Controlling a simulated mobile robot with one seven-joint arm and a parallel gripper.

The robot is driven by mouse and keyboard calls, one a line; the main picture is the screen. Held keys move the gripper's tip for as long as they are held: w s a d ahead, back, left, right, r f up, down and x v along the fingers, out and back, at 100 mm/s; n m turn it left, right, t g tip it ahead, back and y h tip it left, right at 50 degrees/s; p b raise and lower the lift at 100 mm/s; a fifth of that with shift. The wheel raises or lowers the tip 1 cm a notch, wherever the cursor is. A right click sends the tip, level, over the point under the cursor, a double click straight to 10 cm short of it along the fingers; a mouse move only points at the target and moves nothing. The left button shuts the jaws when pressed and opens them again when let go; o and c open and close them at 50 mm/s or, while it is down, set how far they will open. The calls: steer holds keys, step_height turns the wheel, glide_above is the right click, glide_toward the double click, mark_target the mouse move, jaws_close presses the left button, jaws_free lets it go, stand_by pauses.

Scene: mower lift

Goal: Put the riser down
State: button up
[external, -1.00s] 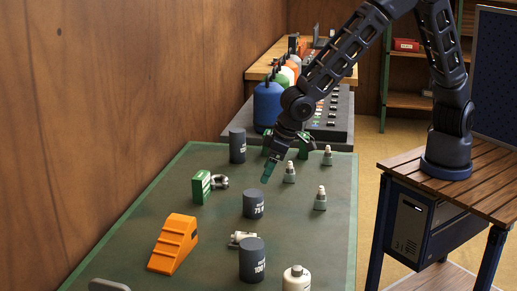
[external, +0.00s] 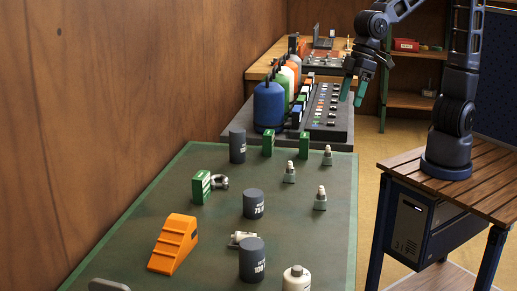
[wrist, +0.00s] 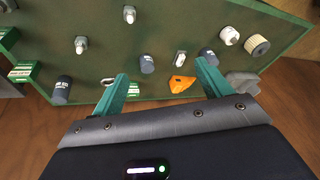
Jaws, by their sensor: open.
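Three dark grey labelled cylinders, which look like risers, stand upright on the green table (external: 215,245). One riser (external: 237,146) is at the back left, one marked 75 (external: 253,204) is in the middle, and one marked 100 (external: 252,260) is nearer the front. They also show in the wrist view as the back riser (wrist: 62,90), the middle riser (wrist: 147,64) and the front riser (wrist: 208,56). My gripper (external: 353,92) is open and empty, raised beyond the table's back right corner, apart from all risers. Its teal fingers (wrist: 162,86) have nothing between them.
Behind are a blue bottle (external: 268,105) and a dark tray (external: 328,125). A wooden wall borders the left.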

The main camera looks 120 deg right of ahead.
steer(key=s+a+r+n, duration=0.2)
steer(key=s+a, duration=0.1)
steer(key=s, duration=0.8)
steer(key=s+a+r+n, duration=0.2)
steer(key=s+a+r, duration=0.1)
steer(key=s, duration=0.9)
steer(key=shift+t, duration=0.3)
steer(key=shift+o, duration=0.4)
steer(key=shift+r, duration=0.15)
